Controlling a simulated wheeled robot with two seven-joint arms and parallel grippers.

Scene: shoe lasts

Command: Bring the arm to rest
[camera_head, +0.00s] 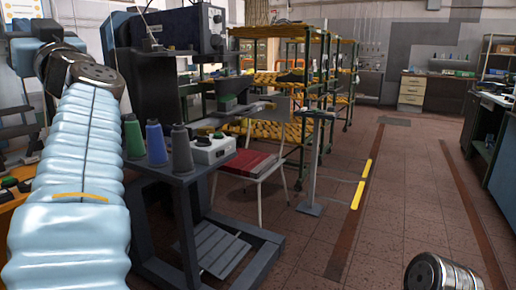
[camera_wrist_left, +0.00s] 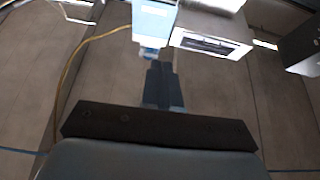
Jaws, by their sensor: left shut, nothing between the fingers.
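My left arm, in a light blue ribbed sleeve, rises along the left side of the head view and bends at a dark joint near the top left. I cannot make out its fingertips in that view. In the left wrist view, my left gripper (camera_wrist_left: 162,88) shows as a dark bar with narrow fingers together beyond it. It is shut, and I see nothing held. My right gripper is in neither view.
A dark machine stand with thread spools (camera_head: 154,144) stands close right of my left arm. A red-seated chair (camera_head: 250,163) and green racks (camera_head: 305,90) with yellow lasts stand behind it. The tiled floor (camera_head: 400,190) to the right is largely clear.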

